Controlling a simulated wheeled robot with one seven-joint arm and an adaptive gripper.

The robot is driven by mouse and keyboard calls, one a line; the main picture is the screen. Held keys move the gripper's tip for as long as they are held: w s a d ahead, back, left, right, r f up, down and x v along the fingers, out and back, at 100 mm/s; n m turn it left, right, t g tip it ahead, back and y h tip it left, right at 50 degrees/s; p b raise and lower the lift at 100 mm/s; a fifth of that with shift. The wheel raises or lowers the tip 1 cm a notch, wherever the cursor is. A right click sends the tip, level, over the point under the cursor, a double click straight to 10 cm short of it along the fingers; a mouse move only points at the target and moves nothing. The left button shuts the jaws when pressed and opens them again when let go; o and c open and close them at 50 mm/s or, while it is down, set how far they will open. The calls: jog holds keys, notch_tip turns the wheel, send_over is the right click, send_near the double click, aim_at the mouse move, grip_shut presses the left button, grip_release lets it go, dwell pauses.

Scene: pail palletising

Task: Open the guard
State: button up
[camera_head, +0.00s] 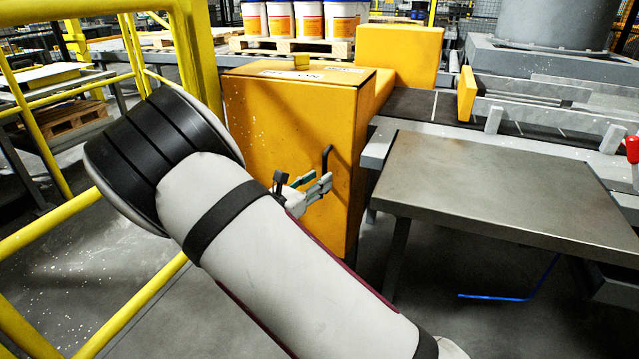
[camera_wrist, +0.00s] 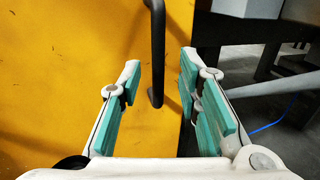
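The guard is a large yellow box-like cover (camera_head: 285,125) in the middle of the head view; its yellow face (camera_wrist: 60,80) fills the left of the wrist view. A black bar handle (camera_head: 326,158) stands on that face near its right edge. The handle (camera_wrist: 156,50) also shows upright in the wrist view. My gripper (camera_head: 312,190) is close in front of the face, partly hidden by my arm. In the wrist view my gripper (camera_wrist: 158,90) is open, its teal pads apart, with the handle's lower end in line with the gap. Contact with the handle cannot be told.
A grey metal table (camera_head: 500,190) stands to the right of the guard. Yellow railings (camera_head: 60,215) are at the left. White pails (camera_head: 310,18) stand on a pallet behind. A red-knobbed lever (camera_head: 632,150) is at the right edge.

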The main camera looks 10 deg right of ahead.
jog(key=shift+x, duration=0.8)
jog(key=shift+d, duration=0.1)
jog(key=shift+c, duration=0.2)
grip_shut()
jog(key=shift+s+g, duration=0.25)
jog(key=shift+g, duration=0.05)
